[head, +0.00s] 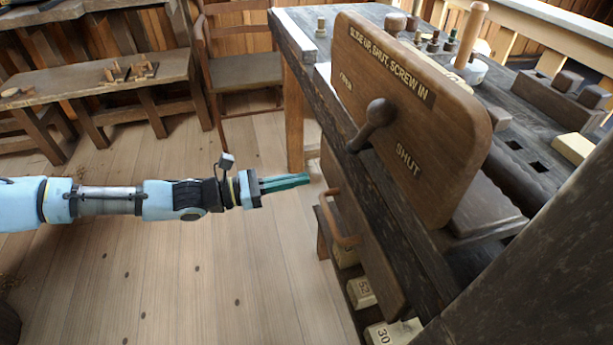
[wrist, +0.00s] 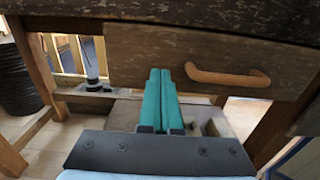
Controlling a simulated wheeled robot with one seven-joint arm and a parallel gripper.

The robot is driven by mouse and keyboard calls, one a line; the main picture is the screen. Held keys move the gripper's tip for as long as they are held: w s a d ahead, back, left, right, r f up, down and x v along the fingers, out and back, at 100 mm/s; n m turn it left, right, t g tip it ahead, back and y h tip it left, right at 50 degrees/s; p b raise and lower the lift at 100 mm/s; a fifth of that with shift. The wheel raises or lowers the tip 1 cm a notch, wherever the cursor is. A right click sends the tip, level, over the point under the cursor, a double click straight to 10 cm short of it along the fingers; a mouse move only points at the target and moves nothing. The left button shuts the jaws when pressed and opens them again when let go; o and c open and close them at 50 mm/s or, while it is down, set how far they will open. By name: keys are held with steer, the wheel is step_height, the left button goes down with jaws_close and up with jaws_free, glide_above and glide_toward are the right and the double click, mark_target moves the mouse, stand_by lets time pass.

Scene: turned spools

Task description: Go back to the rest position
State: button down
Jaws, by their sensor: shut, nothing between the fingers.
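My gripper (head: 308,180) has green fingers and is shut with nothing between them. In the head view my arm reaches in from the left, level, and the fingertips stop just short of the workbench front, left of the drawer handle. In the wrist view the closed fingers (wrist: 160,72) point at the drawer front (wrist: 210,62), with the curved wooden handle (wrist: 228,76) to their right. I cannot tell from the wrist view how wide the gap to the drawer is.
The workbench (head: 330,90) carries an upright wooden board (head: 410,120) with a dark lever (head: 372,122). Numbered blocks (head: 360,292) sit low under the bench. A chair (head: 245,80) and a low bench (head: 100,82) stand behind. The floor (head: 190,270) around my arm is clear.

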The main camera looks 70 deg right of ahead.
steer(key=b+v, duration=0.1)
steer(key=v, duration=0.8)
steer(key=shift+f, duration=0.1)
steer(key=w+a+r+m+t+y+p, duration=0.2)
steer(key=w+a+m+t+y+p, duration=0.15)
steer(key=w+a, duration=0.7)
steer(key=w+a+r+m+t+y+p, duration=0.2)
steer(key=w+a+m+t+y, duration=0.25)
steer(key=w+a, duration=0.6)
steer(key=w+a+r+t+y+p, duration=0.1)
steer(key=a+r+t, duration=0.3)
steer(key=a+r, duration=0.6)
steer(key=w+a+r+t+y+p, duration=0.1)
steer(key=w+a+r+t+p, duration=0.2)
steer(key=a+r, duration=0.7)
steer(key=w+a+t, duration=0.1)
steer(key=a, duration=0.5)
steer(key=shift+w+a+p, duration=0.15)
steer(key=shift+p, duration=0.15)
